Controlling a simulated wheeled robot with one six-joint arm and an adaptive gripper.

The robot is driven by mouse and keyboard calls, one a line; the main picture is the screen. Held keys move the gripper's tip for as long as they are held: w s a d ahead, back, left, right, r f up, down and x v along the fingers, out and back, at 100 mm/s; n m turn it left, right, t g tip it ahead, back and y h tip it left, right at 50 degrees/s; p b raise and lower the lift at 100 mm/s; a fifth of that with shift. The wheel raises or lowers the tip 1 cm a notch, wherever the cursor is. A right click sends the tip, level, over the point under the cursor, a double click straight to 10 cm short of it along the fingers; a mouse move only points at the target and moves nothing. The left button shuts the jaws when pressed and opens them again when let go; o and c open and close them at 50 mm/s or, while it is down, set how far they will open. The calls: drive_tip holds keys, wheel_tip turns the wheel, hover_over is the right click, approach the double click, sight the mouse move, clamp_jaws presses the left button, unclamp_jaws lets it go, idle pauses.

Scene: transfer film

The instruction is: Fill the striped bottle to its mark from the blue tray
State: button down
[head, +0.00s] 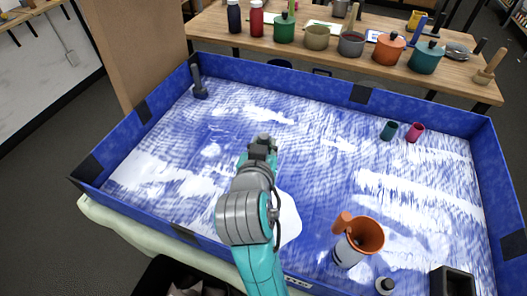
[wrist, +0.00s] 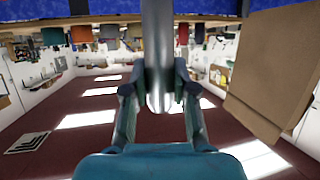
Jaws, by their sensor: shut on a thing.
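The blue tray (head: 330,82) has low walls and holds white material spread in streaks over its floor. A pale bottle (head: 347,252) stands at the tray's front right, with an orange funnel-like piece (head: 367,233) at its top; stripes and a mark cannot be made out. My gripper (head: 262,143) is above the middle of the tray. In the wrist view my gripper (wrist: 159,92) is shut on a smooth grey metallic tool (wrist: 158,45). The tool's far end is out of that view, and my arm mostly hides it in the head view.
A dark green cup (head: 389,131) and a pink cup (head: 415,133) stand at the back right. A dark upright piece (head: 199,84) is in the back left corner. A small dark-capped item (head: 385,286) and a black box (head: 453,283) are at the front right. Pots line the table behind.

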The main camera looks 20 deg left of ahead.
sight(263, 138)
drive_tip(key=shift+r, duration=3)
